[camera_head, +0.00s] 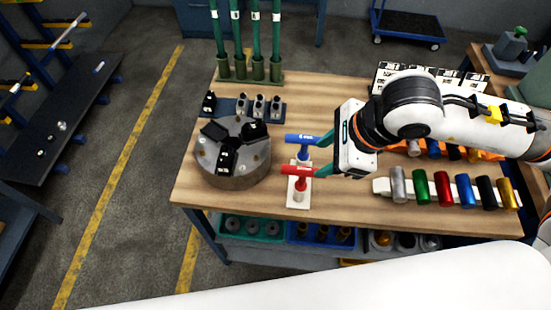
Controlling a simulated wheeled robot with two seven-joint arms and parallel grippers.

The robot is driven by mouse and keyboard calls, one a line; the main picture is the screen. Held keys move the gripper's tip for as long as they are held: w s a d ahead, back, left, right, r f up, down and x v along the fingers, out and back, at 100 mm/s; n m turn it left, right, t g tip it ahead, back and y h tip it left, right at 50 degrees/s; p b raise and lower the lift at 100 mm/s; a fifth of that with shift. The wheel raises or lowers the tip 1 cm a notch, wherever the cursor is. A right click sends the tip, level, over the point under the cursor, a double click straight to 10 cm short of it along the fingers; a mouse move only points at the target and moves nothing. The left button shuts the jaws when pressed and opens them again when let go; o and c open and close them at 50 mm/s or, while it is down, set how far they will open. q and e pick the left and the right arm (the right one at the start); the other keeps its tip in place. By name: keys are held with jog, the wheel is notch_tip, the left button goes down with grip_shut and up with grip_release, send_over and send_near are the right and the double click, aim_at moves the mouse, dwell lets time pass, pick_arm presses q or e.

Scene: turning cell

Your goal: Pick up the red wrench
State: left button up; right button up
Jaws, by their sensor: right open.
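The red wrench (300,171) is a T-handled tool. It stands upright in a small pale holder (298,200) near the front middle of the wooden table. A similar blue wrench (302,140) stands just behind it. My right gripper (323,154) comes in from the right, its green-tipped fingers open and pointing left. The front finger is close to the right end of the red handle, and the back finger is close to the right end of the blue one. I cannot tell whether they touch. My left gripper is not in view.
A round grey chuck (233,180) with black jaws stands left of the wrenches. Coloured cylinders lie on a white rack (381,186) to the right. Green upright tubes (255,45) stand at the back left. Bins (253,228) sit below the tabletop. Bare wood (345,205) lies front right of the wrenches.

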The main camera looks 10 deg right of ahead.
aim_at(302, 169)
jog(key=x, duration=0.2)
jog(key=p+x, duration=0.1)
jog(key=x, duration=0.1)
jog(key=p+x, duration=0.1)
jog(key=shift+d+f, duration=0.2)
jog(key=shift+f, duration=0.3)
jog(key=shift+w+a+f, duration=0.2)
jog(key=shift+f, duration=0.05)
jog(key=p+x, duration=0.2)
jog(key=p, duration=0.1)
jog(key=shift+w+a+f, duration=0.15)
jog(key=shift+w+a, duration=0.1)
jog(key=shift+w, duration=0.05)
jog(key=shift+x, duration=1.15)
jog(key=shift+w+d+f, duration=0.1)
jog(key=shift+f, duration=0.15)
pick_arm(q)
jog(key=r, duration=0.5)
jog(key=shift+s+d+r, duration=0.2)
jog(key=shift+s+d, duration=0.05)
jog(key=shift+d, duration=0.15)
pick_arm(e)
grip_shut()
